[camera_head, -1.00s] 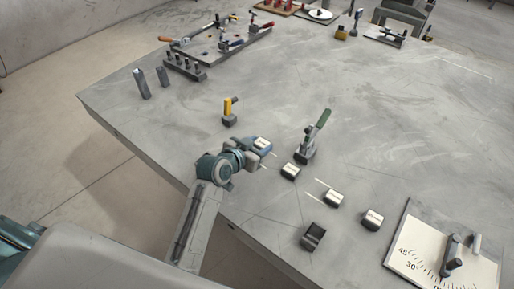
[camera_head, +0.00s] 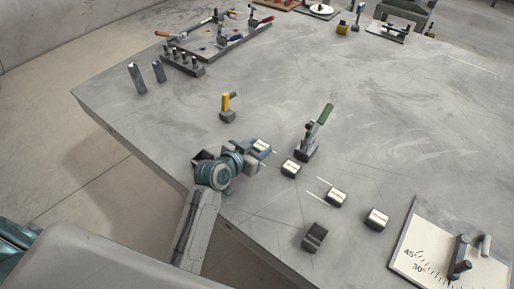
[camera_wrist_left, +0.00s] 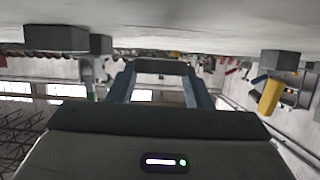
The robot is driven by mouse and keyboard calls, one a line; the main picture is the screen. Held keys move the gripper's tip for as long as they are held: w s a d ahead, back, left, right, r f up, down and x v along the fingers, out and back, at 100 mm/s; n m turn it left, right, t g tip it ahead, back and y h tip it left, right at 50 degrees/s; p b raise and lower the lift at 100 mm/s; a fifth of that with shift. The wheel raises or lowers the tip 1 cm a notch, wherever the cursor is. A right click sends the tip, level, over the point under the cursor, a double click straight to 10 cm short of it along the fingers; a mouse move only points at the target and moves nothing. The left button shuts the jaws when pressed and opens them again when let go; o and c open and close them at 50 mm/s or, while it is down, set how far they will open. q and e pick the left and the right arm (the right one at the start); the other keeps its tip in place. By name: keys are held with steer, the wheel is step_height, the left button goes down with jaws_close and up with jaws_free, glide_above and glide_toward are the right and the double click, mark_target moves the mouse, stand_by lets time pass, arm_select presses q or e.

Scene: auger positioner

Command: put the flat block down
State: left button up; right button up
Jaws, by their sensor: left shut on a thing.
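My left gripper (camera_head: 253,151) is shut on the flat block (camera_head: 261,146), a small dark block with a pale top, near the front edge of the table (camera_head: 390,130). In the left wrist view, which appears upside down, the block (camera_wrist_left: 160,67) sits between the two blue fingers (camera_wrist_left: 160,88). A small gap seems to show between it and the tabletop, but I cannot tell for sure whether they touch. My right gripper is not in view.
Similar pale-topped blocks stand to the right: one close by (camera_head: 291,168), another (camera_head: 336,197) and a third (camera_head: 377,218). A green-handled clamp (camera_head: 314,135) and a yellow-handled piece (camera_head: 227,107) stand behind. A dark notched block (camera_head: 314,236) is nearer the front edge.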

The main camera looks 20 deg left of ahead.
arm_select(q)
steer(key=o, duration=1.2)
steer(key=shift+s+f, duration=0.2)
steer(key=shift+f, duration=0.5)
steer(key=shift+o, duration=0.2)
steer(key=shift+d, duration=0.1)
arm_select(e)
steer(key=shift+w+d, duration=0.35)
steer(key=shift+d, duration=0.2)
arm_select(q)
steer(key=shift+r, duration=0.6)
steer(key=v, duration=1)
steer(key=shift+r, duration=0.35)
steer(key=shift+s+a+r+b, duration=0.3)
steer(key=shift+s+a+r, duration=0.05)
steer(key=shift+s, duration=0.15)
steer(key=shift+s+r, duration=0.1)
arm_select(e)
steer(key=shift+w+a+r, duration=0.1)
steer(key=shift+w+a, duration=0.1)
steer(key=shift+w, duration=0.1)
